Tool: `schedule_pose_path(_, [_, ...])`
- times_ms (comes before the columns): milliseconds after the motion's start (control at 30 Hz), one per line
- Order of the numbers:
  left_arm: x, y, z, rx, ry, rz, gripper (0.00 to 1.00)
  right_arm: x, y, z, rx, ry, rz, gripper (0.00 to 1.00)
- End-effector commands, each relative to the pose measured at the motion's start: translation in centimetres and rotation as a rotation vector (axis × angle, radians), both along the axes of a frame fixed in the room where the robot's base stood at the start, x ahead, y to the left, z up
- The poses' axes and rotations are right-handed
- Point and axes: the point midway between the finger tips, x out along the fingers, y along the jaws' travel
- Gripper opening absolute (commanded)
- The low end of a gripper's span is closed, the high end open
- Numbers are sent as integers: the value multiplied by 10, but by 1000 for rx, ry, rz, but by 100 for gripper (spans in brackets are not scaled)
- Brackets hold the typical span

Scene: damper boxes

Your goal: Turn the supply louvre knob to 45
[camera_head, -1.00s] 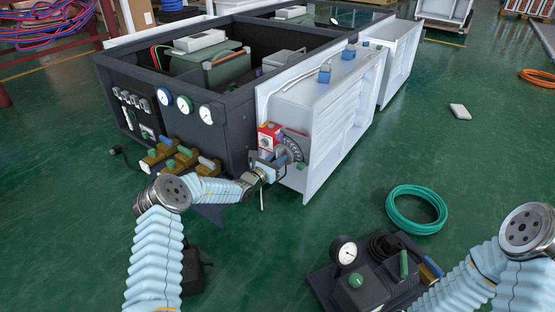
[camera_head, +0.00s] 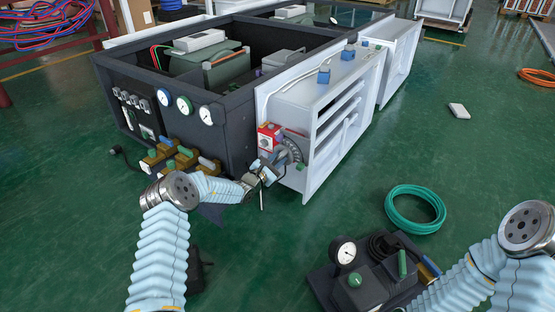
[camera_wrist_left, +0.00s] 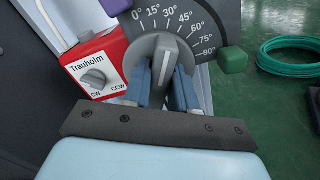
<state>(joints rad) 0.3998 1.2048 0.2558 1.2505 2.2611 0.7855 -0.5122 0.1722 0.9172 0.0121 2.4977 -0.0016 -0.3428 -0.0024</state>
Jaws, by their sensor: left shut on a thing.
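The supply louvre knob (camera_wrist_left: 165,62) is grey with a white pointer line. In the left wrist view it stands in front of a dark dial plate (camera_wrist_left: 213,20) marked 0° to 90°, and its line points roughly toward the 30° mark. My left gripper (camera_wrist_left: 167,88) is shut on the knob, a blue-grey finger on each side. In the head view my left gripper (camera_head: 265,170) is at the dial (camera_head: 293,150) on the white box (camera_head: 325,100), hiding most of the knob. The louvre slats (camera_head: 342,112) in the box's side stand partly open. My right gripper is not in view.
A red and white Trauholm box (camera_wrist_left: 95,68) with its own CW/CCW knob sits close left of the dial. Brass valves (camera_head: 172,155) line the dark frame. A gauge unit (camera_head: 370,275) and green hose (camera_head: 416,208) lie on the floor.

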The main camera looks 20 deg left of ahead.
Motion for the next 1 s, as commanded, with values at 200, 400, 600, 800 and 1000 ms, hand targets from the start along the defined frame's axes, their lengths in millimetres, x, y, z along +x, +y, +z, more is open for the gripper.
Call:
schedule_pose_path(200, [-1, -1, -2, 133, -46, -1, 0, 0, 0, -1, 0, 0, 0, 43])
schedule_pose_path(400, [-1, -2, -3, 211, -73, -2, 0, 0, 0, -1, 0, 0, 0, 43])
schedule_pose_path(600, [-1, -2, -3, 245, -85, -2, 0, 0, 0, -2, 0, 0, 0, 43])
schedule_pose_path(800, [-1, -2, -3, 251, -87, -1, 0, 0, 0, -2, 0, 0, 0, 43])
schedule_pose_path(1000, [-1, -2, -3, 250, -87, -1, 0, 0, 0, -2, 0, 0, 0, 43])
